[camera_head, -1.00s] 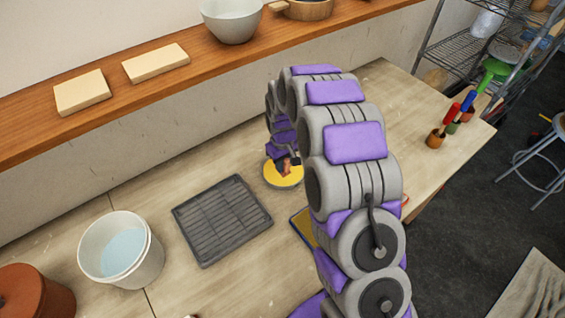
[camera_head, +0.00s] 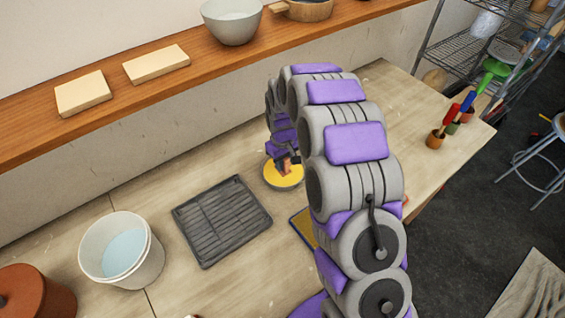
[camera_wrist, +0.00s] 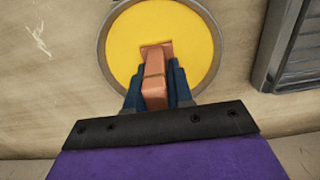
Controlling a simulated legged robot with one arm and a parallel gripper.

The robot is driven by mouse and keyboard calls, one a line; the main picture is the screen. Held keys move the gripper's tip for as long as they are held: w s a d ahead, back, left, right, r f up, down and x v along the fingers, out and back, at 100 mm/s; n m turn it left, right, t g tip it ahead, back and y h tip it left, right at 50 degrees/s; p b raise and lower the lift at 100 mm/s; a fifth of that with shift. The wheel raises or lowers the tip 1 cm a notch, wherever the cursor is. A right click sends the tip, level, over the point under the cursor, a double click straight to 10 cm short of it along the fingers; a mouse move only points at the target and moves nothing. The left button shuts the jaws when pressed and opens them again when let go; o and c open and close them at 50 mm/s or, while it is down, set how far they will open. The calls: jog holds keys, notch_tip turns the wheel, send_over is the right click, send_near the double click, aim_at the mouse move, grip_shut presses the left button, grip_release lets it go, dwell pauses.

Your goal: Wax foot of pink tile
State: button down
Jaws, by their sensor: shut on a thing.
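The pink tile (camera_wrist: 155,75) is a salmon-coloured piece with a thin line across its middle and a wider foot at its far end. My gripper (camera_wrist: 157,92) is shut on it, with blue fingers on both sides. The foot is over the yellow wax in a round grey-rimmed dish (camera_wrist: 190,40); it looks to be at the wax surface, but I cannot tell whether it touches. In the head view the tile (camera_head: 287,165) shows small below my gripper, above the yellow dish (camera_head: 283,181). My arm hides part of the gripper there.
A dark ribbed rack (camera_head: 222,220) lies left of the dish. A white bucket of water (camera_head: 150,262) and a terracotta pot (camera_head: 35,292) stand further left. A blue-and-yellow flat item (camera_head: 301,228) lies partly behind my arm. Brushes in small pots (camera_head: 437,139) stand at right.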

jog(key=shift+r+p, duration=0.95)
jog(key=shift+r, duration=1.65)
jog(key=shift+s, duration=0.15)
